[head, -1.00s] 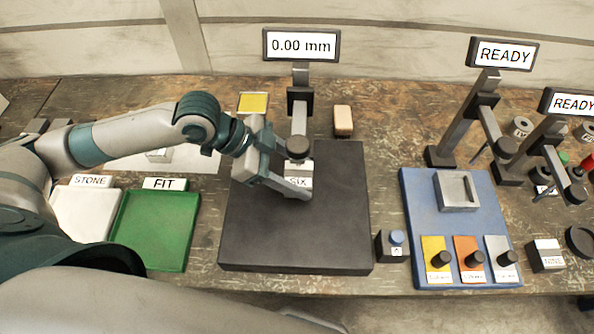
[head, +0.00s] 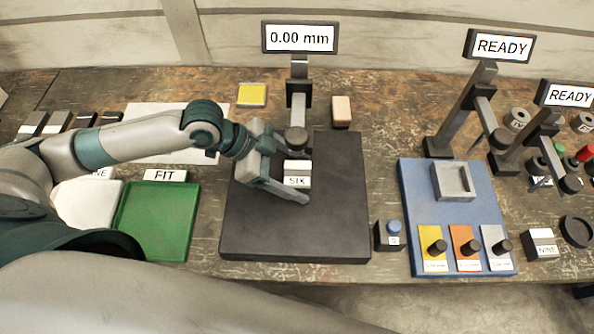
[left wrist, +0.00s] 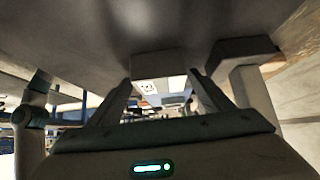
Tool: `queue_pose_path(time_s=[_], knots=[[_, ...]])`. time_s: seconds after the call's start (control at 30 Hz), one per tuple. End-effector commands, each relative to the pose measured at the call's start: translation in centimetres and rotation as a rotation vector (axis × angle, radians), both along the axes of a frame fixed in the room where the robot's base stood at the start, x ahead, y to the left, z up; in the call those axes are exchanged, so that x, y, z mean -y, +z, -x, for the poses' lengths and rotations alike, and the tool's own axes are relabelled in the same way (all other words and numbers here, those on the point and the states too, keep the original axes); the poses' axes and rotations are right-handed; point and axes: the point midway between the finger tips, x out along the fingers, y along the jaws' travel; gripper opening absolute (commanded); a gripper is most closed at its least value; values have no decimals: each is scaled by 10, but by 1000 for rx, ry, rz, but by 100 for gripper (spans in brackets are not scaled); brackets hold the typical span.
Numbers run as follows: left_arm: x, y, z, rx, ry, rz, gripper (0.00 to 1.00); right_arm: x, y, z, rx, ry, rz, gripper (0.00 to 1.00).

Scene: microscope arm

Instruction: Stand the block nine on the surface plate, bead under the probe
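The block nine (head: 541,244), dark with a white label, sits at the front right of the bench, right of the blue mat. The dark surface plate (head: 295,230) is in the middle. A block labelled SIX (head: 297,173) stands on it just under or in front of the round probe (head: 296,138); I cannot tell if they touch. My left gripper (head: 284,168) is open, low over the plate, its fingers either side of block six; the left wrist view also shows block six (left wrist: 158,86) between the fingertips. My right gripper is out of view.
The probe's display (head: 300,38) reads 0.00 mm. A green FIT tray (head: 155,222) and a white tray lie left of the plate. A small blue-button box (head: 390,236) stands right of it. The blue mat (head: 418,190) holds a grey square holder and several knobs.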

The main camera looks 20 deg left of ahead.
Motion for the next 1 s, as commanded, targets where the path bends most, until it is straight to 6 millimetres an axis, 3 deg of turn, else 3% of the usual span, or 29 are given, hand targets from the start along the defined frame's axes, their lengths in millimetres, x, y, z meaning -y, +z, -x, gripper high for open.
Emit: queue_pose_path(time_s=[0.47, 1.0], knots=[[-7, 8, 1, 1, 1, 0, 73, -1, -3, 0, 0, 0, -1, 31], [-62, 63, 17, 2, 1, -3, 73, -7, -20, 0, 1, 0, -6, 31]])
